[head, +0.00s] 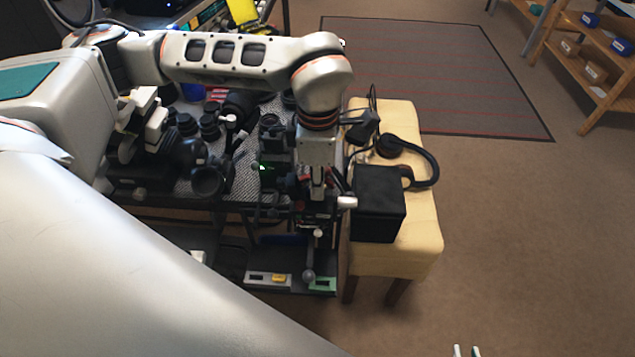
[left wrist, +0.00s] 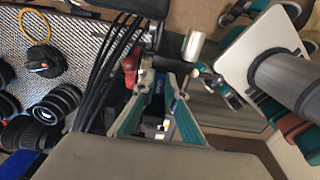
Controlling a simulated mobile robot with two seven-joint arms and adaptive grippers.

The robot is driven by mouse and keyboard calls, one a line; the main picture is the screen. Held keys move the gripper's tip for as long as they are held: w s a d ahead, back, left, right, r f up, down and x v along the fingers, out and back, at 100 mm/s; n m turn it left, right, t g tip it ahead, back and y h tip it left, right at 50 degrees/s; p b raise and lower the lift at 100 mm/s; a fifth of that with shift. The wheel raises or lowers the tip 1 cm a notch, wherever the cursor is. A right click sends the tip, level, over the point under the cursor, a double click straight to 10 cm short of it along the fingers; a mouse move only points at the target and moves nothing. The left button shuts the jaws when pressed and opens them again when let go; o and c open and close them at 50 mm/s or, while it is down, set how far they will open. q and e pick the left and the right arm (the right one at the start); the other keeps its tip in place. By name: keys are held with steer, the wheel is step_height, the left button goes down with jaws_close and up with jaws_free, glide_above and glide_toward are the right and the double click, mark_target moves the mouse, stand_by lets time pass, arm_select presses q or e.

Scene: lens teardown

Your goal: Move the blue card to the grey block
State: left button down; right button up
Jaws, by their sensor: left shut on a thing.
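My left gripper (head: 316,198) points down at the right end of the dark bench. In the left wrist view, its teal fingers (left wrist: 158,78) are closed in on a small blue piece, which looks like the blue card (left wrist: 158,84); most of it is hidden. In the head view I cannot make out the card. A flat grey block (head: 257,278) lies on the low shelf below the bench, with a yellow piece (head: 279,278) at its right. I cannot be sure it is the task's grey block.
A green block (head: 322,284) lies right of the grey one. A black box (head: 379,205) and headphones (head: 424,162) sit on the yellow stool (head: 425,235). Lenses (head: 208,180) crowd the bench left of my gripper. Black cables (left wrist: 105,70) run close to the fingers.

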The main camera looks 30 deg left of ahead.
arm_select(q)
steer(key=shift+r, duration=0.15)
steer(key=shift+r+p, duration=0.3)
stand_by(0.5)
steer(key=shift+r, duration=0.1)
